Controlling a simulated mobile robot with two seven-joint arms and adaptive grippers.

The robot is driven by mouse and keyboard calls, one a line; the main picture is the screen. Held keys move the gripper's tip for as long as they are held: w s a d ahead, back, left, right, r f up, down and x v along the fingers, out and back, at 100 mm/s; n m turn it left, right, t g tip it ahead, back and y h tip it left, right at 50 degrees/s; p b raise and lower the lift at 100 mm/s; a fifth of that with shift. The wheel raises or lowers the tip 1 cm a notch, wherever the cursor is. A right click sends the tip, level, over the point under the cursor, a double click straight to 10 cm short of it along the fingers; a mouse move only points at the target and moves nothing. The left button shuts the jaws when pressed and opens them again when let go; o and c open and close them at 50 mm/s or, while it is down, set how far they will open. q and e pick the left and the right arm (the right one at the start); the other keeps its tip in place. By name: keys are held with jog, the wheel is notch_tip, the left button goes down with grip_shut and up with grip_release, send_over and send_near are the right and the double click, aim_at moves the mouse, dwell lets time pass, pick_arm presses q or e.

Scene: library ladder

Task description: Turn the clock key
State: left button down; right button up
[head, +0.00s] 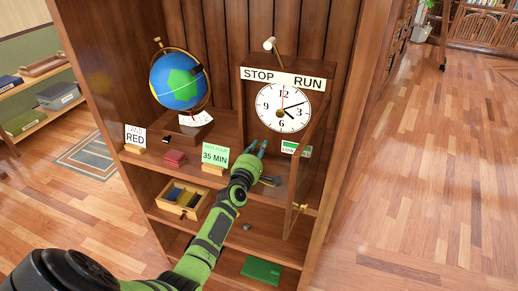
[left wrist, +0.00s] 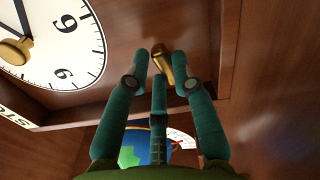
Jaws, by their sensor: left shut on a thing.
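The clock (head: 283,108) stands on the cabinet shelf at right, with a white face and a STOP RUN strip above it. Its glazed door (head: 310,170) hangs open to the right. My left gripper (head: 259,148) is in front of the clock's lower left part, below the face. In the left wrist view my gripper (left wrist: 165,75) has its teal fingers closed around a small brass piece, which looks like the clock key (left wrist: 162,62). The clock face (left wrist: 60,45) is beside it at left, with a brass knob (left wrist: 15,50) near its middle. The key's far end is hard to make out.
A globe (head: 179,80) stands left of the clock. An open drawer-like box (head: 181,200) is below. The floor at right is clear.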

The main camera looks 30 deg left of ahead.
pick_arm(q)
jog(key=shift+f, duration=0.1)
jog(key=c, duration=1)
grip_release()
jog(key=shift+c, duration=0.2)
jog(key=v, duration=1.2)
jog(key=shift+s, duration=0.1)
